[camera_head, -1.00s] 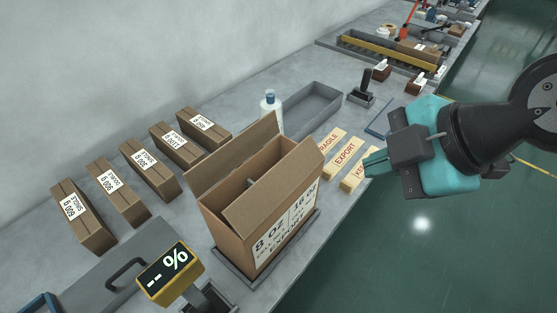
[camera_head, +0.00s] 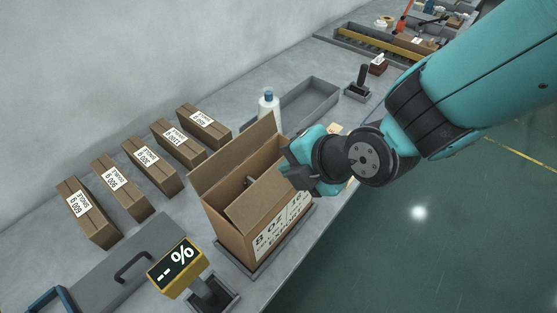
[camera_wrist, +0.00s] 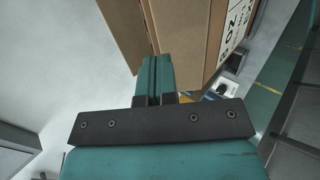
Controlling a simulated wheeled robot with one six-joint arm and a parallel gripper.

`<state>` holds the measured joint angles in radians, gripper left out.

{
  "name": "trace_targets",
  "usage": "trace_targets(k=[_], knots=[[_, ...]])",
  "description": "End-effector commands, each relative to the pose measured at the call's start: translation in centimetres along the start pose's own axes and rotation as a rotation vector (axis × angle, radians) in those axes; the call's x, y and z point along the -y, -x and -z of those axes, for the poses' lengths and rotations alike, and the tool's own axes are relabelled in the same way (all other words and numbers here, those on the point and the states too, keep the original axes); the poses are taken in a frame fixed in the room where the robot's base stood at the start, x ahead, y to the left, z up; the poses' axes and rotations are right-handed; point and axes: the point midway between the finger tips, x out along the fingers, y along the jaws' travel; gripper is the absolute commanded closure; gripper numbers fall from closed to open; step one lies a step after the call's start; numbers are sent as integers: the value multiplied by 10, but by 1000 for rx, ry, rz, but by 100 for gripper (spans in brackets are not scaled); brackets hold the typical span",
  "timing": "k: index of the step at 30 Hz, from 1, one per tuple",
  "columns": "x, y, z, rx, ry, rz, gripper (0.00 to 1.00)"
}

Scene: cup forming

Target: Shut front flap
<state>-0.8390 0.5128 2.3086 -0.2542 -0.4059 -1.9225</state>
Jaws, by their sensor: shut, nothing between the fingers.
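An open brown carton (camera_head: 228,222) with a printed "8 OZ" front stands on a dark base plate on the bench. Its back flap (camera_head: 225,160) stands up. Its front flap (camera_head: 258,203) is raised above the printed front; I cannot tell its exact angle. My gripper (camera_head: 287,172) is at the carton's right end, close to the flap's right part, and hides that corner. In the wrist view my gripper's fingers (camera_wrist: 157,78) are together and empty, close to the carton's brown panels (camera_wrist: 187,35). I cannot tell whether they touch.
Several small labelled boxes (camera_head: 152,167) stand in a row at the left. A white bottle (camera_head: 268,106) and a grey tray (camera_head: 310,103) are behind the carton. A yellow-framed percent display (camera_head: 177,267) stands in front on the left. The aisle floor at the right is free.

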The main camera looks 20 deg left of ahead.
Motion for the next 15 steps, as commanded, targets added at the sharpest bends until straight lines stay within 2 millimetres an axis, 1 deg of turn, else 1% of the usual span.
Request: trace_targets(k=[1,6,10,15], knots=[[-1,-7,1,-2,0,4,100],[-1,-28,0,-1,-1,3,100],[-1,-39,0,0,-1,1,100],[0,-44,0,1,-1,0,100]])
